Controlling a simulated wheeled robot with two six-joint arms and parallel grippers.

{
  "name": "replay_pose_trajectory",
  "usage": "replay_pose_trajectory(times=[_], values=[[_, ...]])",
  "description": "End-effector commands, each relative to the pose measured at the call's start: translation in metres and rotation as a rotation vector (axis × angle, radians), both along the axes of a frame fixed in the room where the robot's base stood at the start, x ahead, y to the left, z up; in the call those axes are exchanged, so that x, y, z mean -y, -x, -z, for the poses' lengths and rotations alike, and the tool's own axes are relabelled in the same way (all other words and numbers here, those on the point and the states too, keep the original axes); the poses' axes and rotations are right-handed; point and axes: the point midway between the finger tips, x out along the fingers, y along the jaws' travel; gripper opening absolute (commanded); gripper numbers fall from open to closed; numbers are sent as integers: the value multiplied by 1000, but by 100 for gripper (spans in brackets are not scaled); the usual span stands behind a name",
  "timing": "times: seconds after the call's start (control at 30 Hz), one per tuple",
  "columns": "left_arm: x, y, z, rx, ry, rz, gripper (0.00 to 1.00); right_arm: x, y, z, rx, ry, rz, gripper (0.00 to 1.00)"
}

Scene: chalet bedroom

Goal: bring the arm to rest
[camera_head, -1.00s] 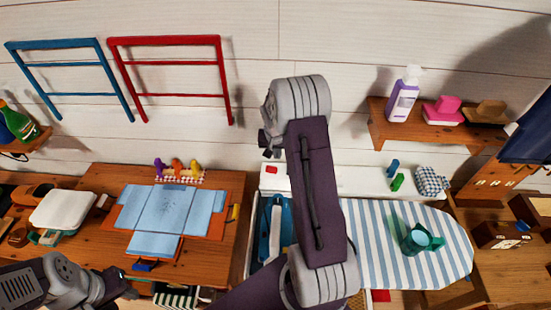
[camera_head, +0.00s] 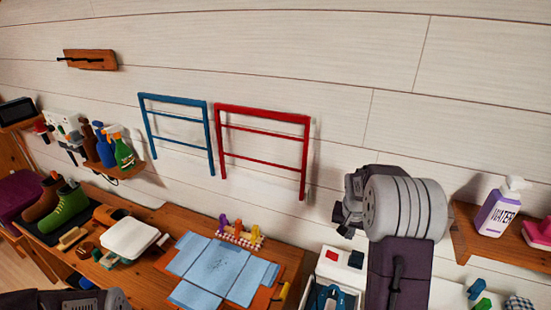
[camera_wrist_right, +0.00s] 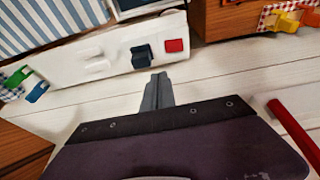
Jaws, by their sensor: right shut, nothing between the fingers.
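My right arm (camera_head: 402,212) rises from the bottom right in the head view, its grey wrist in front of the white plank wall. In the right wrist view my right gripper (camera_wrist_right: 157,78) has its two fingers together, with nothing between them. The fingertips show in front of the wall, just below the white ledge in the picture, and hold no object. My left arm (camera_head: 65,301) shows only as a dark and grey piece at the bottom left edge; its gripper is out of view.
A red rack (camera_head: 262,129) and blue rack (camera_head: 177,122) hang left of my right arm. A shelf with a water bottle (camera_head: 498,207) is at right. A wooden table with folded blue cloth (camera_head: 218,264) lies below. The white ledge (camera_wrist_right: 100,68) is close to my fingers.

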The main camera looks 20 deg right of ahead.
Motion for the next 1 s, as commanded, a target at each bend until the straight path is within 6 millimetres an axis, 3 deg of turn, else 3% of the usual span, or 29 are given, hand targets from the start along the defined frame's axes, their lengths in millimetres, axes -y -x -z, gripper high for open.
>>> replay_pose_trajectory(times=[0.13, 0.17, 0.23, 0.3, 0.4, 0.5, 0.6, 0.67, 1.0], values=[[0, 0, 0, 0, 0, 0, 36, -22, -15, -12, 25, 11, -59, 0], [0, 0, 0, 0, 0, 0, 36, -35, -20, -19, 37, 16, -91, 0], [0, 0, 1, 0, 0, 0, 36, -82, -14, -26, 36, 5, -181, 0], [0, 0, 1, 0, 0, 0, 36, -131, 11, -24, 14, -20, -284, 0], [0, 0, 1, 0, 0, 0, 36, -183, 60, -10, -37, -54, -433, 0], [0, 0, 1, 0, 0, 0, 36, -210, 110, 8, -94, -80, -548, 0], [0, 0, 1, 0, 0, 0, 36, -215, 148, 24, -147, -100, -601, 0], [0, 0, 1, 0, 0, 0, 36, -216, 160, 32, -171, -110, -625, 0], [0, 0, 1, 0, 0, 0, 36, -216, 158, 33, -164, -100, -678, 0]])
